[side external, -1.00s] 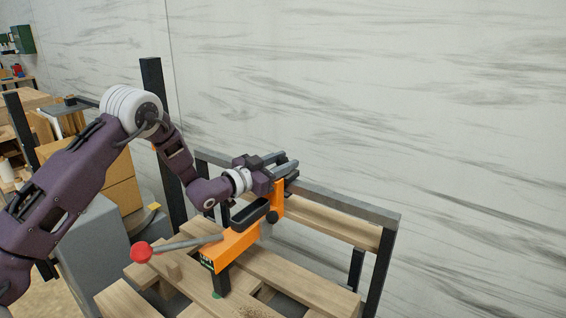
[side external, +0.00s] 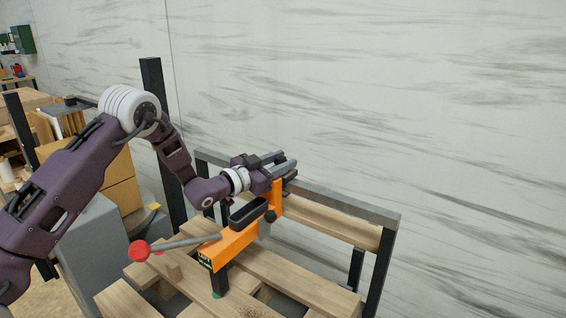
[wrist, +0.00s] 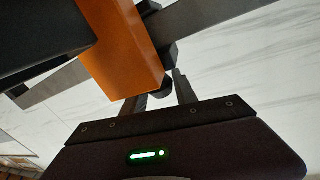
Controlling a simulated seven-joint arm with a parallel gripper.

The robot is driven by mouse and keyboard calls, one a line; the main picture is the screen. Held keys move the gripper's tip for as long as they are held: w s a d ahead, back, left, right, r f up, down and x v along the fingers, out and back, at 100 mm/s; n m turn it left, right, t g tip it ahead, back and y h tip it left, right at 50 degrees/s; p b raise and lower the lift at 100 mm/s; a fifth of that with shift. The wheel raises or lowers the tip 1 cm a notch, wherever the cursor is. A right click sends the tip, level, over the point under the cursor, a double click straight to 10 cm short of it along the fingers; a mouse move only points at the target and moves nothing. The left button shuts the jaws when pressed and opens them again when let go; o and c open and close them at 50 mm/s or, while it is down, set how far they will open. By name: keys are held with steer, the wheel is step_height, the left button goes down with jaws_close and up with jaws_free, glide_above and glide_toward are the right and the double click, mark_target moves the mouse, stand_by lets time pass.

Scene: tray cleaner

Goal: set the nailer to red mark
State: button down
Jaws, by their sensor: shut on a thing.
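The nailer (side external: 238,245) is an orange tool with a black top part, a grey rod and a red rounded end (side external: 139,251). In the side view it stands over the wooden pallet, rod pointing left. A small red patch (side external: 159,252), perhaps the red mark, shows beside the red end; I cannot tell what it is. A green spot (side external: 217,295) shows at the foot below the nailer's front. My gripper (side external: 286,168) is shut at the nailer's upright rear part. The wrist view shows the orange body (wrist: 125,45) close by; the exact contact is hidden.
The slatted wooden pallet (side external: 285,275) lies under the nailer. A grey-topped metal rail (side external: 340,203) with black posts runs behind it, near the marbled wall. A grey box (side external: 97,245) and cardboard boxes (side external: 108,185) stand at the left.

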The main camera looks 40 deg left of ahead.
steer(key=a, duration=2.7)
steer(key=shift+a, duration=0.1)
steer(key=shift+s+a+r, duration=0.1)
steer(key=c, duration=1.1)
jaws_free()
steer(key=shift+c, duration=0.2)
steer(key=shift+o, duration=0.7)
steer(key=s+a, duration=0.1)
steer(key=s, duration=0.6)
steer(key=shift+w, duration=0.1)
